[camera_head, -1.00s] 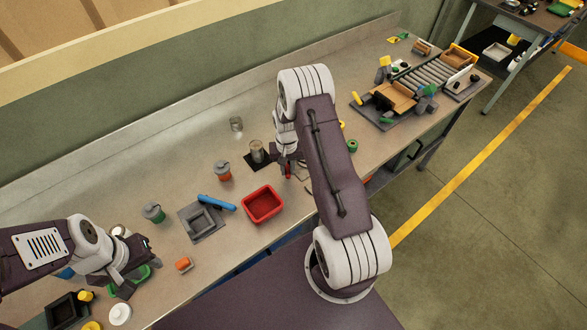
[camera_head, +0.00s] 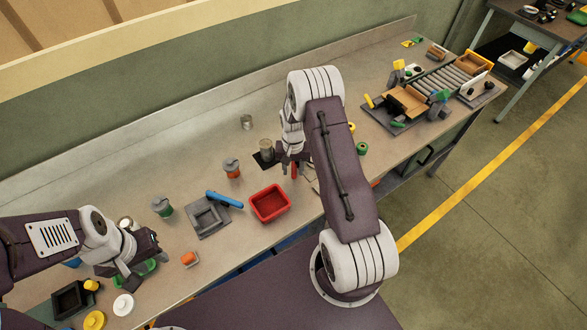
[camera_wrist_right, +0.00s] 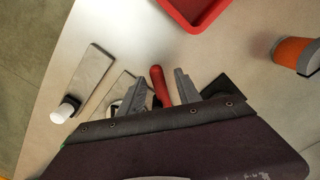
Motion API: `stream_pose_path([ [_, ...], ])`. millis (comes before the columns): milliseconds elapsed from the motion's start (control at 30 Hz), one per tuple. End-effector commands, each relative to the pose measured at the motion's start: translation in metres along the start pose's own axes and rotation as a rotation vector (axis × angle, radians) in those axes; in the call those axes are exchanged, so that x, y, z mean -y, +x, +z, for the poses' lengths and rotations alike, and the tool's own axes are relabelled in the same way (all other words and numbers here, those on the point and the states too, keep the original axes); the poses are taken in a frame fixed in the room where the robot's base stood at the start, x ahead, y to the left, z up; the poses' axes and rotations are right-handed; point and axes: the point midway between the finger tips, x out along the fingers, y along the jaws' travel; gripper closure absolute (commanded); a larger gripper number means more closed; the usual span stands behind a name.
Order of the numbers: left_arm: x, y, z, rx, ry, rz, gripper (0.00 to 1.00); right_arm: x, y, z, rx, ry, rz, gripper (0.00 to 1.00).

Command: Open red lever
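The red lever (camera_wrist_right: 160,86) stands between the two spread fingers of my right gripper (camera_wrist_right: 158,90) in the right wrist view, with a visible gap on each side. In the head view only a thin strip of the lever (camera_head: 294,171) shows below my right gripper (camera_head: 293,160); its base is hidden. My left gripper (camera_head: 143,268) is at the left end of the bench, fingers apart, over a green object (camera_head: 150,266). It is far from the lever.
A red bin (camera_head: 270,204) stands just left of the lever. A roller conveyor (camera_head: 442,83) fills the right end.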

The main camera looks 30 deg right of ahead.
Motion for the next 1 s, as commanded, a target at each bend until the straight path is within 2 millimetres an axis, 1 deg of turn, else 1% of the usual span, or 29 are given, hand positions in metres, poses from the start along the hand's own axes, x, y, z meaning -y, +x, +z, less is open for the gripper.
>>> stream_pose_path([
  [100,0.0,0.001,0.0,0.0,0.0,0.0,0.64,0.0,-0.001,0.0,-0.001,-0.001,0.0,0.6],
  [167,0.0,0.004,0.0,0.0,0.0,0.0,0.64,0.0,-0.006,-0.001,-0.003,-0.001,-0.001,0.6],
  [267,0.0,0.011,0.001,0.0,0.0,0.0,0.64,0.001,-0.025,-0.001,-0.006,-0.001,-0.001,0.6],
  [400,0.0,0.019,0.002,0.0,0.0,0.0,0.64,0.001,-0.058,-0.001,-0.006,-0.001,-0.001,0.6],
  [500,0.0,0.023,0.002,0.0,0.0,0.0,0.64,0.001,-0.076,-0.001,-0.005,-0.001,-0.001,0.6],
  [600,0.001,0.024,0.003,0.0,0.0,0.0,0.64,0.001,-0.087,0.0,-0.003,-0.001,0.0,0.6],
  [733,0.001,0.024,0.003,0.0,0.0,0.0,0.64,0.001,-0.091,0.001,-0.001,-0.001,0.001,0.6],
  [1000,0.0,0.024,0.002,0.0,0.0,0.0,0.64,0.001,-0.091,0.001,0.0,-0.001,0.001,0.6],
])
